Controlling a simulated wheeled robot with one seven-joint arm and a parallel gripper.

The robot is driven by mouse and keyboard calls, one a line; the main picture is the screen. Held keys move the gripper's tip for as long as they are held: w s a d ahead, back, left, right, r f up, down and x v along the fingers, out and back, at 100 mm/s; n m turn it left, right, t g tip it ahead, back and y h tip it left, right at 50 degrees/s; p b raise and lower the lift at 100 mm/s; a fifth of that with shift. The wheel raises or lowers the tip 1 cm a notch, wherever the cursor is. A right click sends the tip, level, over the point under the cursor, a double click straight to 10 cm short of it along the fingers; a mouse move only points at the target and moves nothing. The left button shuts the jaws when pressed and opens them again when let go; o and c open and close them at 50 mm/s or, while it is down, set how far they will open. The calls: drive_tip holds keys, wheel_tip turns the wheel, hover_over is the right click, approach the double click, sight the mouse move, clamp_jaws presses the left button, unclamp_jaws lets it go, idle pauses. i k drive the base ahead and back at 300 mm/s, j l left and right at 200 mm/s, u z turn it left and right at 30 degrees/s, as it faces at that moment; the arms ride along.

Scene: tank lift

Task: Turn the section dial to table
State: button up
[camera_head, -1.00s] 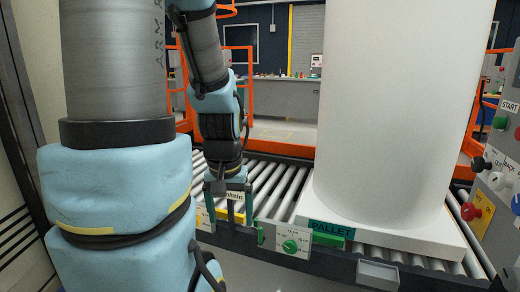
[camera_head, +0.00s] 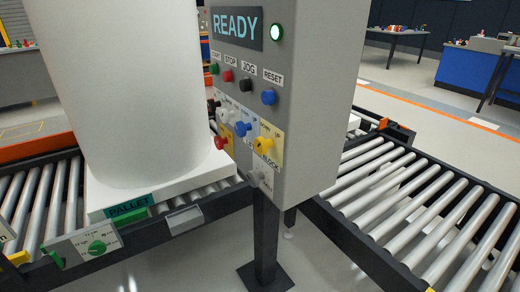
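A green dial (camera_head: 97,247) sits on a pale plate (camera_head: 72,250) on the front rail of the roller conveyor, at the lower left. Its markings are too small to read surely, so I cannot tell its setting or whether it is the section dial. My gripper is not in view now.
A large white cylinder (camera_head: 135,90) stands on a white pallet (camera_head: 185,183) behind the PALLET label (camera_head: 129,206). A second roller conveyor (camera_head: 410,190) runs at the right. The box carries several coloured buttons and knobs. The post's foot (camera_head: 265,277) stands on the floor.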

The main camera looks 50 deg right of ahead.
sight(212, 106)
drive_tip(key=i+j+z, duration=0.6)
drive_tip(key=i+j, duration=0.2)
drive_tip(key=i, duration=0.05)
